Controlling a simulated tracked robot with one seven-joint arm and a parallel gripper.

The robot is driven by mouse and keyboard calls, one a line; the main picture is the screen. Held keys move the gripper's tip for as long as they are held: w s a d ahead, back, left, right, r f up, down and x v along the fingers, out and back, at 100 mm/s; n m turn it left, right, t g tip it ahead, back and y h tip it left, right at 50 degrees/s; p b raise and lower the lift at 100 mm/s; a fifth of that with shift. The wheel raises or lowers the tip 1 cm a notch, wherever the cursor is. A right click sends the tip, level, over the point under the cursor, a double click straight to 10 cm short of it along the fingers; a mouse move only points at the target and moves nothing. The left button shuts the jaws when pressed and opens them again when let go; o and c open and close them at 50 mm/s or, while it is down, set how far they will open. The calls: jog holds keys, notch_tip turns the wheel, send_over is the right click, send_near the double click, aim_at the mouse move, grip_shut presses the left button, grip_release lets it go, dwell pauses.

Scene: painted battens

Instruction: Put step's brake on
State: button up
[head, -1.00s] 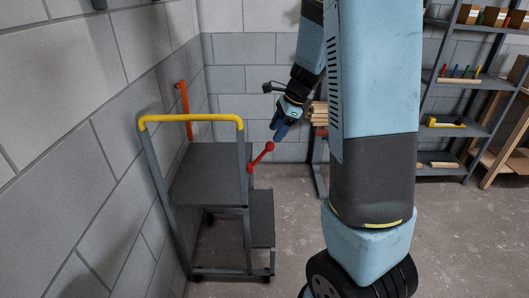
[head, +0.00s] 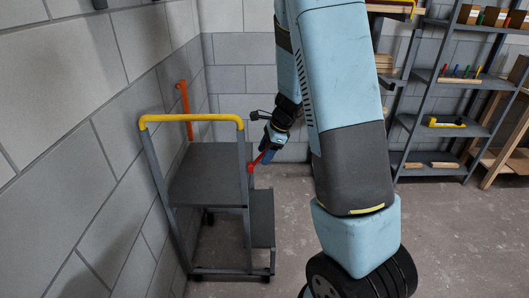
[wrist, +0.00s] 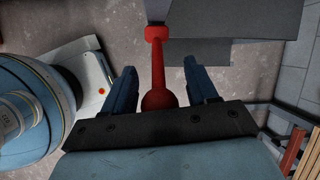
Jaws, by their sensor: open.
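The step (head: 205,172) is a grey two-tread unit on castors with a yellow handrail, standing by the left wall. Its red brake lever (head: 252,167) sticks out from the right side of the frame, slanting up to the right. In the wrist view the red lever (wrist: 158,62) runs from a red pivot at the top down to a round knob. My gripper (wrist: 157,82) is open, with one blue finger on each side of the lever near the knob. In the head view my gripper (head: 268,151) covers the knob end. I cannot tell whether the fingers touch it.
An orange bar (head: 185,110) is on the left wall behind the step. Shelves (head: 440,122) with boxes and battens stand at the right. Stacked timber (wrist: 292,150) shows at the lower right of the wrist view.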

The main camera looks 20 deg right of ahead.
jog(key=shift+c, duration=0.5)
grip_shut()
jog(key=shift+a+r, duration=0.1)
